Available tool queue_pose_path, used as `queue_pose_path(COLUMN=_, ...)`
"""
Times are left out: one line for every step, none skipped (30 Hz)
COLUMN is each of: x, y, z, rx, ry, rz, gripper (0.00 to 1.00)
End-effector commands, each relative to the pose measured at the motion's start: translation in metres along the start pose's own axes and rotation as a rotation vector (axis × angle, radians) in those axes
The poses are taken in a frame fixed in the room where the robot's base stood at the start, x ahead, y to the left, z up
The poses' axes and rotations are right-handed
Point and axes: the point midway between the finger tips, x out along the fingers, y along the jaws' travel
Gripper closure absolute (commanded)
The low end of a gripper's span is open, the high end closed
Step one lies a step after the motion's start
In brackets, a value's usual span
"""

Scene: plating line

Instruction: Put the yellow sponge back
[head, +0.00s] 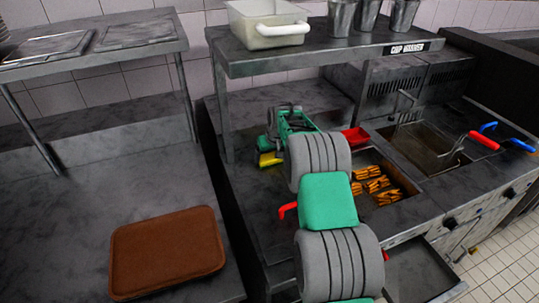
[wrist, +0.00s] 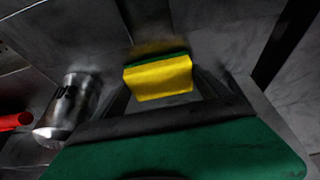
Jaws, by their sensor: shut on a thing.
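The yellow sponge (head: 270,160), with a green layer along one edge, is held in my gripper. The wrist view shows the sponge (wrist: 160,82) between the two dark fingers of my gripper (wrist: 163,95), which is shut on it. In the head view my gripper (head: 264,147) is over the left part of the metal counter, below the raised shelf. I cannot tell whether the sponge touches the counter. My arm hides part of the counter behind and below it.
A chip tray (head: 405,203) with several orange chips lies right of my arm. A red scoop (head: 356,137) is behind it. Fryer baskets with red (head: 484,140) and blue handles are further right. A metal cylinder (wrist: 70,108) shows in the wrist view. A brown tray (head: 166,252) lies left.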

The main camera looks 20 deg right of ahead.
Motion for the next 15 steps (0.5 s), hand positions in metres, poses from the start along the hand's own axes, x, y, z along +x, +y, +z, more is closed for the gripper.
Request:
queue_pose_path(x=-0.0002, y=0.0000, z=-0.0002, rx=0.000, ry=0.000, rz=0.000, gripper=0.47)
queue_pose_path(x=-0.0001, y=-0.0001, z=-0.0001, rx=0.000, ry=0.000, rz=0.000, gripper=0.47)
queue_pose_path(x=0.0002, y=-0.0001, z=0.0002, rx=0.000, ry=0.000, rz=0.000, gripper=0.47)
queue_pose_path(x=0.0012, y=-0.0001, z=0.0007, rx=0.000, ry=0.000, rz=0.000, gripper=0.47)
queue_pose_path(x=0.0027, y=-0.0001, z=0.0014, rx=0.000, ry=-0.001, rz=0.000, gripper=0.47)
queue_pose_path(x=0.0041, y=-0.0001, z=0.0020, rx=0.000, ry=-0.001, rz=0.000, gripper=0.47)
queue_pose_path(x=0.0049, y=-0.0001, z=0.0023, rx=0.000, ry=-0.001, rz=0.000, gripper=0.47)
queue_pose_path(x=0.0031, y=0.0000, z=0.0015, rx=0.000, ry=0.000, rz=0.000, gripper=0.12)
queue_pose_path(x=0.0029, y=-0.0001, z=0.0015, rx=0.000, ry=-0.001, rz=0.000, gripper=0.09)
queue_pose_path(x=0.0030, y=-0.0001, z=0.0017, rx=0.000, ry=-0.001, rz=0.000, gripper=0.06)
queue_pose_path(x=0.0031, y=-0.0001, z=0.0018, rx=0.000, ry=-0.001, rz=0.000, gripper=0.04)
queue_pose_path(x=0.0031, y=-0.0001, z=0.0018, rx=0.000, ry=-0.001, rz=-0.001, gripper=0.01)
queue_pose_path(x=0.0031, y=-0.0001, z=0.0019, rx=0.000, ry=-0.001, rz=0.000, gripper=0.00)
queue_pose_path(x=0.0031, y=-0.0001, z=0.0019, rx=0.000, ry=-0.002, rz=-0.001, gripper=0.00)
queue_pose_path(x=0.0030, y=-0.0001, z=0.0018, rx=0.000, ry=-0.001, rz=-0.001, gripper=0.00)
